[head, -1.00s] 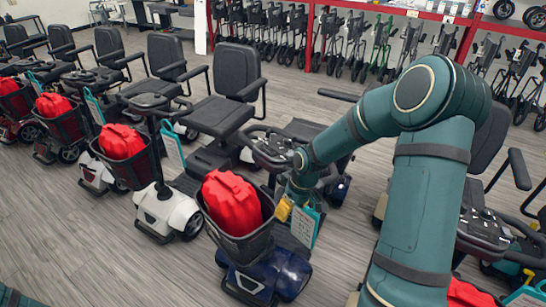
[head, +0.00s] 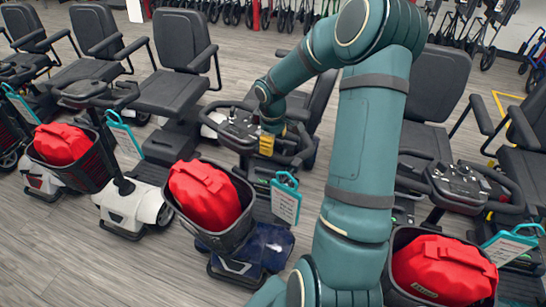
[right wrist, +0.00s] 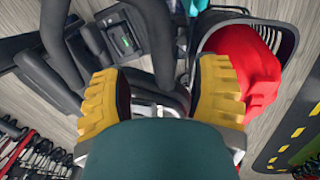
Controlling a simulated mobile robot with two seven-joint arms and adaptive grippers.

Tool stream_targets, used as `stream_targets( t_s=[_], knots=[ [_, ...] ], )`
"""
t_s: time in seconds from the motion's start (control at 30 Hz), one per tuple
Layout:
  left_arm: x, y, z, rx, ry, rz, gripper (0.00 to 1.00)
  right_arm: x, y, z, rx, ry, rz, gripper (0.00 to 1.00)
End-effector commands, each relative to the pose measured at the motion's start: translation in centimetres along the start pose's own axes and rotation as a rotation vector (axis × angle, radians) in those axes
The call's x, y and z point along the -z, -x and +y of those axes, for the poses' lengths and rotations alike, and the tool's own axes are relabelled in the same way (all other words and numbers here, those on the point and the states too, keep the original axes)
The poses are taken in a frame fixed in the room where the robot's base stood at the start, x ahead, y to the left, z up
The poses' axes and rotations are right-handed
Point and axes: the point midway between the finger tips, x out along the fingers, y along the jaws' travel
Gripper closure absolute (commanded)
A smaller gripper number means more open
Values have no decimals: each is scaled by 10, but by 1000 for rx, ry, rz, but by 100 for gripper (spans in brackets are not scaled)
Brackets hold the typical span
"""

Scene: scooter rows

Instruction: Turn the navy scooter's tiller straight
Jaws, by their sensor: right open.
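The navy scooter (head: 268,243) stands in the middle of the head view, mostly left of my right arm. Its black tiller console and handlebar (head: 240,125) rise behind its front basket, which holds a red bag (head: 205,195). My right gripper (head: 267,145) is at the right side of the tiller console. In the right wrist view, its yellow fingers (right wrist: 160,97) are wide apart, with dark tiller parts seen between and beyond them. The looped handlebar (right wrist: 60,40) shows left of the fingers. I cannot tell whether a finger touches the tiller. My left gripper is out of view.
A white scooter (head: 130,208) with a red bag stands close on the left. Another scooter with a red bag (head: 440,268) stands on the right, past my arm. A teal-framed tag (head: 285,200) hangs by the navy scooter. Open floor lies at the front left.

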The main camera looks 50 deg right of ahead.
Motion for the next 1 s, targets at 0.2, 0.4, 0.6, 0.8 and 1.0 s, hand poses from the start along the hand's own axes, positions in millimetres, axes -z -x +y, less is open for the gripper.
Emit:
stream_targets(
  t_s=[0.2,0.4,0.6,0.8,1.0],
  knots=[
    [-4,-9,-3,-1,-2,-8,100,0,-43,-1,3,-1,-1,38],
    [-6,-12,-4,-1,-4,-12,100,0,-65,0,0,0,0,38],
    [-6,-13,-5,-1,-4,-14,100,0,-71,0,0,0,1,38],
    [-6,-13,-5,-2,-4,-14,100,0,-71,0,0,-1,1,38],
    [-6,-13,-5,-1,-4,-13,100,0,-70,0,0,-1,1,99]
  ],
)
